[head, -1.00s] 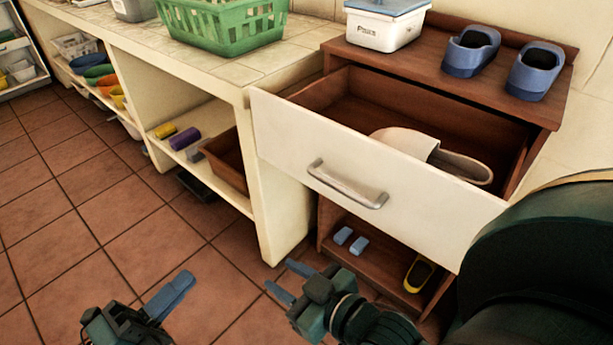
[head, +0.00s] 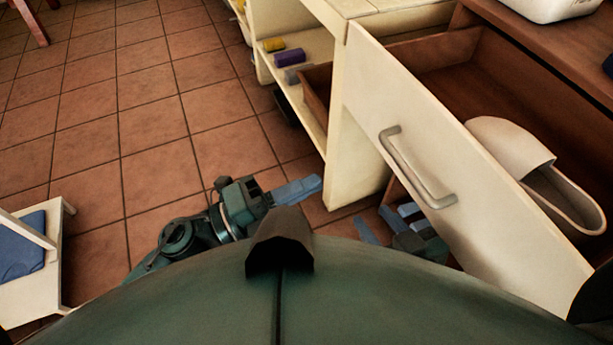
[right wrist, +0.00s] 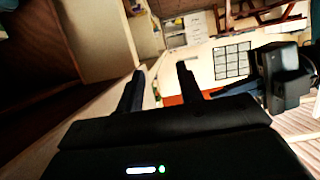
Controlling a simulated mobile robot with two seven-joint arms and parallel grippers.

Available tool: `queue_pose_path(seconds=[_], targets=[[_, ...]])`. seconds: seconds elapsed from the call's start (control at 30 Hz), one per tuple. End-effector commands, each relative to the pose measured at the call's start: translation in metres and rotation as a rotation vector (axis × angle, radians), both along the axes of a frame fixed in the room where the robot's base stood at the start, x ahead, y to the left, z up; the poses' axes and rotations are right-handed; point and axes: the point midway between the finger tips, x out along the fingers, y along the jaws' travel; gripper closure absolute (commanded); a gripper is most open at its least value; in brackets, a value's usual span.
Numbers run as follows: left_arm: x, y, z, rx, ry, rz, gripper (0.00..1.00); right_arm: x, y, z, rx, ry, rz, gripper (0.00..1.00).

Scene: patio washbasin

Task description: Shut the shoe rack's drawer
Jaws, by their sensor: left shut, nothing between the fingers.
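The shoe rack's drawer (head: 470,190) is pulled out, with a cream front and a curved metal handle (head: 412,170). A pale slipper (head: 512,147) lies inside it. The brown rack (head: 520,38) is cut off at the upper right. My left gripper (head: 319,183) is shut and empty, left of the drawer front and apart from it. My right gripper (head: 374,222) is low beside the drawer front, below the handle, partly hidden by my body. Its two fingers stand apart with nothing between them in the right wrist view (right wrist: 160,68).
A cream counter unit (head: 350,150) with shelves adjoins the rack on its left; yellow and purple rolls (head: 288,57) lie on a shelf. A white seat with a blue cushion (head: 22,245) stands at the lower left. The tiled floor (head: 130,130) between is clear.

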Motion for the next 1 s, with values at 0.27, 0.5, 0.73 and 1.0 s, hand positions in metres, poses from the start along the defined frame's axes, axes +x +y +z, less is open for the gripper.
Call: queue_pose_path(seconds=[0.27, 0.5, 0.73, 1.0], targets=[[0.021, -0.058, 0.014, -0.004, -0.002, -0.001, 1.0, -0.002, -0.003, 0.009, 0.017, 0.0, -0.015, 0.64], [0.032, -0.09, 0.019, -0.002, -0.002, 0.0, 1.0, -0.002, -0.005, 0.011, 0.023, -0.003, -0.02, 0.64], [0.035, -0.1, 0.02, -0.001, 0.0, 0.001, 1.0, -0.002, -0.005, 0.012, 0.025, -0.005, -0.021, 0.64], [0.035, -0.099, 0.02, -0.001, 0.0, 0.001, 1.0, -0.002, -0.005, 0.012, 0.024, -0.004, -0.021, 0.64]])
